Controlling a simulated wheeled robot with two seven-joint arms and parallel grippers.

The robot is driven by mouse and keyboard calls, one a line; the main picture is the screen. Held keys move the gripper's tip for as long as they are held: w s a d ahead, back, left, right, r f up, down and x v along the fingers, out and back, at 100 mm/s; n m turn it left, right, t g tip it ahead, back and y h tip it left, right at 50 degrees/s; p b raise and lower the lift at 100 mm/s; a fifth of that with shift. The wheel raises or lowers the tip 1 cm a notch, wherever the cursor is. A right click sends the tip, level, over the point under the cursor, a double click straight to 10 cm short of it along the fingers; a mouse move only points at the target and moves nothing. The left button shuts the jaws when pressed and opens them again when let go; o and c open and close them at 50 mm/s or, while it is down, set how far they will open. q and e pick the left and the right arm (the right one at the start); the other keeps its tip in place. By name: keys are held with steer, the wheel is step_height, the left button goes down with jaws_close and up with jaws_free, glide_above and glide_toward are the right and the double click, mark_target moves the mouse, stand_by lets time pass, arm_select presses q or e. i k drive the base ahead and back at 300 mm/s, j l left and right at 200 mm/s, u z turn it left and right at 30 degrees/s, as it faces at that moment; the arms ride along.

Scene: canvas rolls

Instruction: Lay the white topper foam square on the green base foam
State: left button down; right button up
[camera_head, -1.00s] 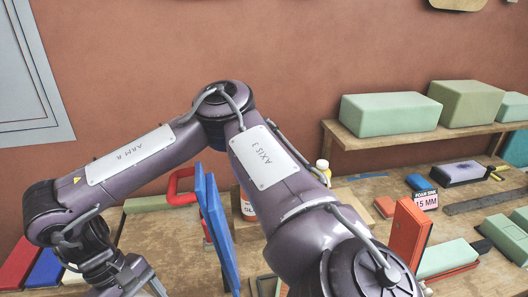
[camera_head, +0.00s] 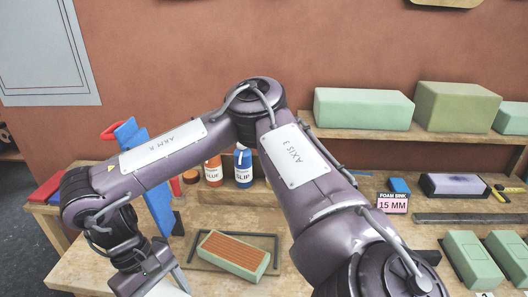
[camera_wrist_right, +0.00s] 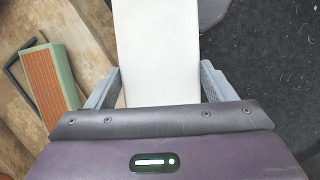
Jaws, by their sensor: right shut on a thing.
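The white topper foam square (camera_wrist_right: 156,45) fills the upper middle of the right wrist view, between the two fingers of my right gripper (camera_wrist_right: 158,84), which is shut on it. In the head view the right gripper (camera_head: 168,280) is at the lower left, with a white edge of the topper (camera_head: 166,290) below it, mostly cut off. The green base foam (camera_head: 232,266) has a ribbed orange-brown top and lies on the bench to the right of the gripper. It also shows at the left of the wrist view (camera_wrist_right: 62,72), apart from the topper. My left gripper is not in view.
A dark angled frame (camera_head: 277,246) lies around the base foam. Glue (camera_head: 213,170) and slip (camera_head: 243,168) bottles and a blue upright panel (camera_head: 150,185) stand behind it. Green foam blocks (camera_head: 474,260) lie at the right. Dark floor (camera_wrist_right: 265,60) shows beyond the bench.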

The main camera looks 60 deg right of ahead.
mark_target(233, 251)
steer(key=k+l+u, duration=0.1)
steer(key=l, duration=0.25)
steer(key=k+l, duration=0.15)
steer(key=l, duration=0.25)
steer(key=k+l+u, duration=0.15)
steer(key=l, duration=0.45)
